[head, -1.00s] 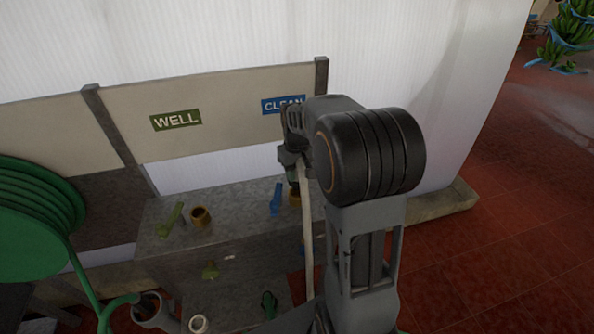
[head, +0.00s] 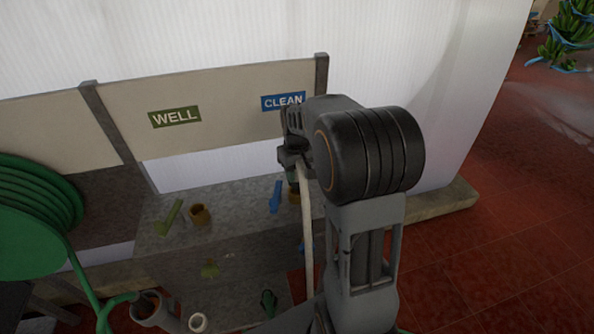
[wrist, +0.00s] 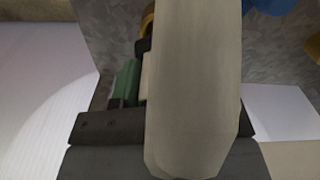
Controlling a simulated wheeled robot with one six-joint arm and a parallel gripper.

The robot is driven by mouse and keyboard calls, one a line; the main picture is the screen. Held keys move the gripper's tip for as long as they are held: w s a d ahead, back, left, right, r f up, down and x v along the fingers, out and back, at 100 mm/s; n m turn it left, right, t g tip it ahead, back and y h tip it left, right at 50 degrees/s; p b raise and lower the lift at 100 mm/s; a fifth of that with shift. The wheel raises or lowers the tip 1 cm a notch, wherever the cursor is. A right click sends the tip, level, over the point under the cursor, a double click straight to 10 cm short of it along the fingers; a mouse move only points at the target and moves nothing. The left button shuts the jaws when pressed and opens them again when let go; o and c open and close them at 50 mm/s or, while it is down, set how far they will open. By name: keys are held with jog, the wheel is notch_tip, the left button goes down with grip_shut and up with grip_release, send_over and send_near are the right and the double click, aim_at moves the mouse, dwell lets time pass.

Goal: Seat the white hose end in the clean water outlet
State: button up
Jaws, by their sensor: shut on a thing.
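The white hose (head: 306,235) rises from below to my gripper (head: 293,160). It fills the middle of the wrist view (wrist: 195,90). My gripper is shut on the hose end, with the dark jaws (wrist: 100,128) behind the hose in the wrist view. A green and black fitting (wrist: 127,80) shows beside the hose there. The clean water outlet, a brass ring (head: 295,196), lies just below my gripper, under the blue CLEAN sign (head: 283,101). Its brass also shows at the top of the wrist view (wrist: 149,20). The hose tip is hidden, so I cannot tell whether it is inside the ring.
A blue handle (head: 275,197) stands left of the clean outlet. The well outlet (head: 200,215), its olive handle (head: 170,218) and the WELL sign (head: 175,116) are further left. A green hose reel (head: 35,215) is at the far left. Red floor on the right is clear.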

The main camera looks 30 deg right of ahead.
aim_at(297, 182)
jog(key=shift+f+b, duration=1.25)
jog(key=shift+f, duration=0.7)
jog(key=shift+f, duration=0.25)
jog(key=o, duration=1)
